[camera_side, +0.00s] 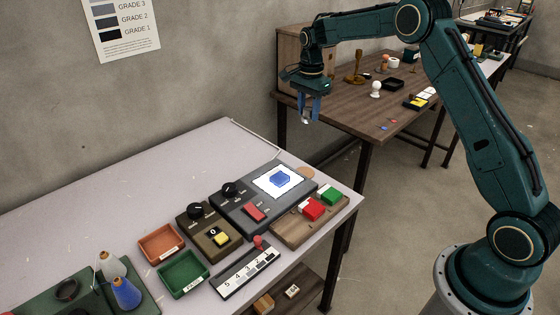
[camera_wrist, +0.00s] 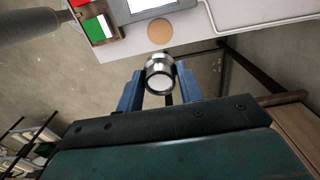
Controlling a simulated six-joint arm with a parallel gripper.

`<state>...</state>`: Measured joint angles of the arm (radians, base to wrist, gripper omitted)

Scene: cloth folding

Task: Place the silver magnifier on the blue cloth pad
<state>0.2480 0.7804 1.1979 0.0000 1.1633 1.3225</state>
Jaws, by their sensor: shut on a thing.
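My gripper (camera_wrist: 160,85) is shut on the silver magnifier (camera_wrist: 160,72), a short metal cylinder with a pale round face, held between the blue fingers. In the side view my gripper (camera_side: 308,108) hangs high at the upper middle, beyond the pale table's far edge, and only a small bit of the magnifier (camera_side: 305,121) shows at the fingertips. A blue folded piece, which looks like the blue cloth pad (camera_side: 280,178), lies on the white lit panel of a grey device. The pad is outside the wrist view.
The grey device (camera_side: 232,221) stands on the pale table (camera_side: 90,210). A brown table (camera_side: 350,115) stands behind.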

